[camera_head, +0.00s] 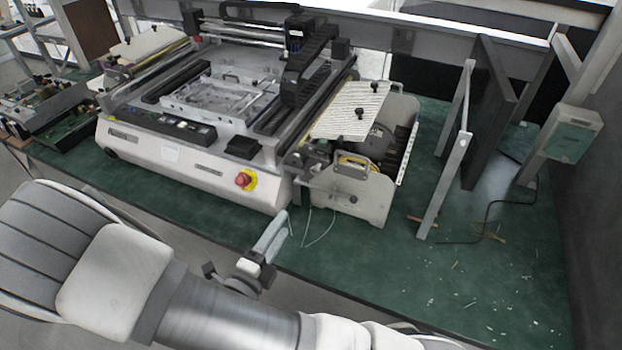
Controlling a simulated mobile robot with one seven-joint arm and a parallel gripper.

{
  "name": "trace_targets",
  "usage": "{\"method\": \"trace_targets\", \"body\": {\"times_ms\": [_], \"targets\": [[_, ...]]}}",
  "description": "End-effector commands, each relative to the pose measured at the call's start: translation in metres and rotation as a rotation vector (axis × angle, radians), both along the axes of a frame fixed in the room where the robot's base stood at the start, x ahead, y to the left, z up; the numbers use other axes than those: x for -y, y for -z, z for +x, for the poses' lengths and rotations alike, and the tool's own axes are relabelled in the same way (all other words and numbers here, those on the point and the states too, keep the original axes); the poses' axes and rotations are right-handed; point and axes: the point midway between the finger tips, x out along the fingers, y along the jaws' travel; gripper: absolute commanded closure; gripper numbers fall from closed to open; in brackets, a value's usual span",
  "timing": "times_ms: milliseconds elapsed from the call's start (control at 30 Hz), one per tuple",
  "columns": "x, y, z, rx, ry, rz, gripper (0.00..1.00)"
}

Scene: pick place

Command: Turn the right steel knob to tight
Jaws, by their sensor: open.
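My gripper (271,236) is open at the front edge of the green bench, low in the middle of the head view. Its pale fingers point up and right, just in front of the white machine (180,168), and nothing shows between them. Two small dark knobs stand on the light ribbed plate (345,105) at the machine's right side: a far right knob (375,87) and a nearer left knob (359,112). My gripper is well apart from both, lower and to the left. I cannot make out a clearly steel knob or any tight marking.
A red button (243,179) on a yellow base sits on the machine's front. A grey plate with a handle (352,166) stands below the ribbed plate. A dark upright panel (487,110) in a pale frame stands to the right.

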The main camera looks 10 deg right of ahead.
Motion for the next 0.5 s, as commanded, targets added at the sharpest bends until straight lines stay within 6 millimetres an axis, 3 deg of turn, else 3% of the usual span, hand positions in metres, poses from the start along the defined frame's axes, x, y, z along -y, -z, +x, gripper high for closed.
{"method": "trace_targets", "body": {"times_ms": [267,500], "targets": [[0.013,0.002,0.021,-0.007,-0.013,-0.021,0.39],[0.045,0.002,0.063,-0.006,-0.01,-0.02,0.39]]}}
